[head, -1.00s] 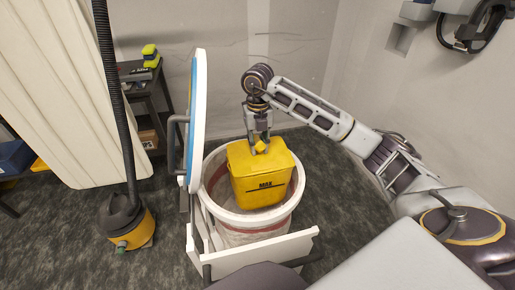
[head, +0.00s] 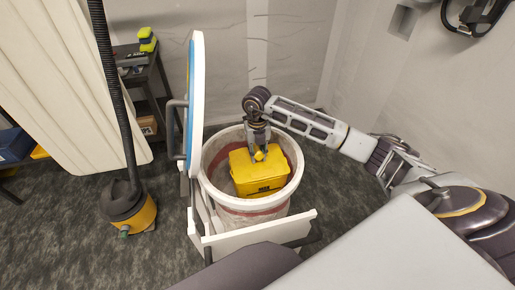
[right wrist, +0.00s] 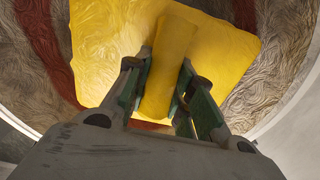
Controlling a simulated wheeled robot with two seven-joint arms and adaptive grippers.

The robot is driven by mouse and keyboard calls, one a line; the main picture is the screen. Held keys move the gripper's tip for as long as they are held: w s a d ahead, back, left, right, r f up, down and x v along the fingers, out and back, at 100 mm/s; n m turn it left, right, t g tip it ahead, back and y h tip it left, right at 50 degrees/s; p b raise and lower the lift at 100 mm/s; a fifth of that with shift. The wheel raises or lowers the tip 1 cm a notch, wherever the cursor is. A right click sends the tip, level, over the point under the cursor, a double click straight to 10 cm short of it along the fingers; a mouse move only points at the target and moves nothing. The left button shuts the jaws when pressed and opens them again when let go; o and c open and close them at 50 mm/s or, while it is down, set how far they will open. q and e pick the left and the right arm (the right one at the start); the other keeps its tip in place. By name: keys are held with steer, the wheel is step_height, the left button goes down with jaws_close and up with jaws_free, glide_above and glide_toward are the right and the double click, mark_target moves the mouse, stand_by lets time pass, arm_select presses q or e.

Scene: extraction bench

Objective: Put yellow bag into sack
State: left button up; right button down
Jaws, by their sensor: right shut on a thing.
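The yellow bag (head: 258,177) is a boxy yellow thing with a small knob-like top. It is down inside the open sack (head: 250,212), a round pale container with a red band, its top below the rim. My right gripper (head: 259,153) is shut on the bag's top from above. In the right wrist view the two fingers (right wrist: 160,90) pinch a raised yellow fold of the bag (right wrist: 225,55), with the sack's wall (right wrist: 95,25) around it. The bag's underside is hidden, so I cannot tell whether it touches the bottom. My left gripper is not in view.
A raised lid (head: 196,105) stands at the sack's left, and a white frame panel (head: 258,236) crosses its front. A black and yellow vacuum (head: 130,210) with a tall hose is on the floor at left. A dark shelf cart (head: 140,80) stands behind.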

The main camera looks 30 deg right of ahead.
mark_target(257, 160)
steer(key=shift+f, duration=2.2)
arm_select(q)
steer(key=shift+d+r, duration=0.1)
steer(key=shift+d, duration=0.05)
